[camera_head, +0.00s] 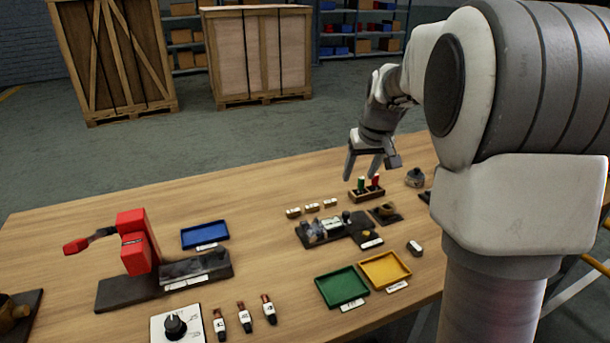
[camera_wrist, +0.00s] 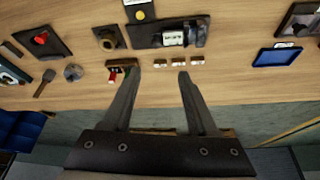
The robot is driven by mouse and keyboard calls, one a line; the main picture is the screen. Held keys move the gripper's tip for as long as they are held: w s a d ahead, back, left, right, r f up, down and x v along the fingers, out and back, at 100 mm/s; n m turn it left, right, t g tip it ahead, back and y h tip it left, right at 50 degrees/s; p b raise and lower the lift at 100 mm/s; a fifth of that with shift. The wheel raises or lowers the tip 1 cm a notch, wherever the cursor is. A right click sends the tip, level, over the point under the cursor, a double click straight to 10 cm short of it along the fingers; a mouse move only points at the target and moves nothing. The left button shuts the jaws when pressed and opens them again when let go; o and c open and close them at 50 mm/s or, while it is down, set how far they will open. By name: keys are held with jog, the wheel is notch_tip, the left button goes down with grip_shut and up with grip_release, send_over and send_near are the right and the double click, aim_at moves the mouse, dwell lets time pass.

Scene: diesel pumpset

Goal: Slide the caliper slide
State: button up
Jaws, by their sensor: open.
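A dark fixture (camera_head: 372,229) near the middle of the table carries a pale block with dark parts and a yellow round piece; it also shows at the top of the wrist view (camera_wrist: 150,36). It may hold the caliper slide, but the slide is too small to tell apart for certain. My gripper (camera_head: 361,172) is open and empty, pointing down above the far part of the table, beyond the fixture. In the wrist view my gripper (camera_wrist: 158,75) has its fingers spread, with the fixture beyond the tips.
A small wooden rack (camera_head: 367,194) with red and green pieces stands close below my gripper. Several small pale blocks (camera_head: 312,207) lie left of it. Green (camera_head: 341,286) and yellow (camera_head: 385,270) trays are at the front. A red lever device (camera_head: 135,240) stands left, near a blue tray (camera_head: 205,235).

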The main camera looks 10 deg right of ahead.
aim_at(347, 212)
jog(key=x, duration=0.6)
jog(key=b+x, duration=0.1)
jog(key=x, duration=0.6)
jog(key=d+x, duration=0.1)
jog(key=x, duration=0.5)
jog(key=shift+w+d, duration=0.1)
jog(key=shift+w, duration=0.4)
jog(key=shift+c, duration=0.2)
grip_shut()
jog(key=shift+d+b, duration=0.1)
jog(key=shift+b, duration=0.2)
